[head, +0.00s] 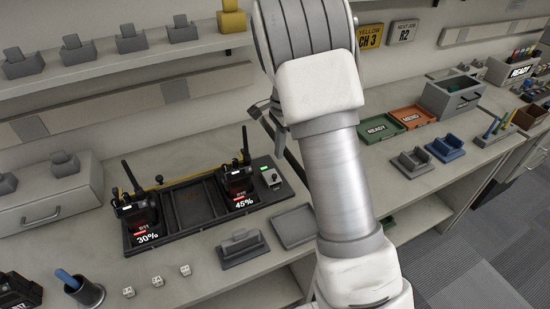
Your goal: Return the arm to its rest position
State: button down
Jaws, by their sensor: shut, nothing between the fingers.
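My white and grey arm rises through the middle of the head view and bends at the top edge. A small dark and grey part of my gripper (268,112) shows at the left side of the arm, above the counter; the rest is hidden behind the arm. The gripper is shut and I see nothing held in it. The arm hides part of the counter and of the wall behind it.
A black charger tray (190,204) holds two radios, one reading 30% (138,215) and one 45% (240,185). Green READY (378,129) and orange MEND (412,117) trays lie right. A shelf (130,62) runs upper left.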

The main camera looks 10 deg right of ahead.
jog(key=s+r+n+t, duration=0.2)
jog(key=s+r+n, duration=0.35)
jog(key=r, duration=0.85)
jog(key=s+a+r+n+t, duration=0.1)
jog(key=s+n, duration=0.4)
jog(key=s, duration=0.6)
jog(key=s+a+r+n+t+h, duration=0.1)
jog(key=s+r+n+t, duration=0.2)
jog(key=s, duration=0.8)
jog(key=shift+s+a+r+n, duration=0.15)
jog(key=shift+s+r+n, duration=0.3)
jog(key=shift+n, duration=0.8)
